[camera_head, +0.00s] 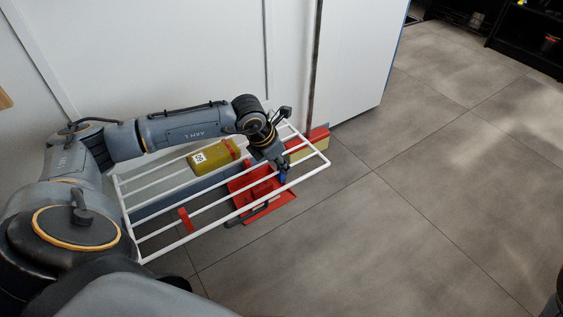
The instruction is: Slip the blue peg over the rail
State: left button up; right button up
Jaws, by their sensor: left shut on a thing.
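A white rack of parallel rails (195,235) stands below my left arm, close to the pale wall. My left gripper (281,172) is over the right part of the rack, near its front rail. It is shut on a small blue peg (283,177), of which only a little shows below the fingers. The peg appears at the rail, but I cannot tell whether it is around it, touching it or just above it. My right gripper is not in view.
A yellow-green item with a white label (213,156) and a red clip lies on the rack. A red piece (185,220) hangs on the rails at the left. A red object (262,193) lies beneath. Grey tiled floor (420,210) is clear at right.

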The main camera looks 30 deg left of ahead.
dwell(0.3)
pick_arm(q)
jog(key=o, duration=0.9)
